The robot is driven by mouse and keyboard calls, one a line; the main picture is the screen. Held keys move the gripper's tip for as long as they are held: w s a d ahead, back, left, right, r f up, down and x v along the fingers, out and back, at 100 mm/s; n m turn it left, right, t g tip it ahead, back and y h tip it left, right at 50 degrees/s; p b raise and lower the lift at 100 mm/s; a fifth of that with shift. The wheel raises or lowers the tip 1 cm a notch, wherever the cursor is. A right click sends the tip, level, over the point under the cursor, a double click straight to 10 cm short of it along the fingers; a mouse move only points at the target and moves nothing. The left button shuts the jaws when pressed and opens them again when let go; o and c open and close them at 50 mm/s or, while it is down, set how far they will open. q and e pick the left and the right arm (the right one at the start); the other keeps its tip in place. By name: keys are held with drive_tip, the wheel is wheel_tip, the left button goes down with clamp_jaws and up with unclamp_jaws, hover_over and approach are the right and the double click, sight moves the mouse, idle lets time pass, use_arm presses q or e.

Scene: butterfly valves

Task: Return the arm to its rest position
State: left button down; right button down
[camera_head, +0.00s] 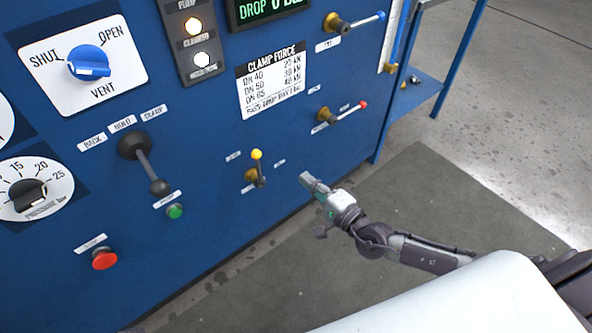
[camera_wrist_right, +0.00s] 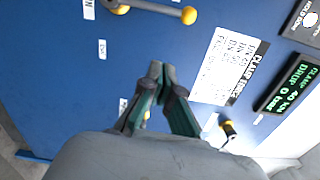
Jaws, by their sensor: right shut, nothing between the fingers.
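My right gripper (camera_head: 311,182) is in front of the blue panel (camera_head: 215,170), to the right of the yellow-knobbed valve lever (camera_head: 258,168) and apart from it. Its fingers are together and empty; in the right wrist view the closed fingertips (camera_wrist_right: 157,70) point at the bare panel. In that view the yellow-knobbed lever (camera_wrist_right: 160,8) lies beyond the fingertips at the top. My right forearm reaches in from the lower right in the head view. My left gripper is not in view.
The red-tipped lever (camera_head: 346,111) and blue-tipped lever (camera_head: 360,22) stick out above my right gripper. A black-knobbed lever (camera_head: 147,165), green button (camera_head: 175,211) and red button (camera_head: 105,259) are further left. A blue-legged shelf (camera_head: 409,97) stands at right. The floor mat (camera_head: 420,200) is clear.

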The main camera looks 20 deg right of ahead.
drive_tip(key=shift+s+d, duration=0.15)
drive_tip(key=shift+s, duration=0.15)
idle(0.4)
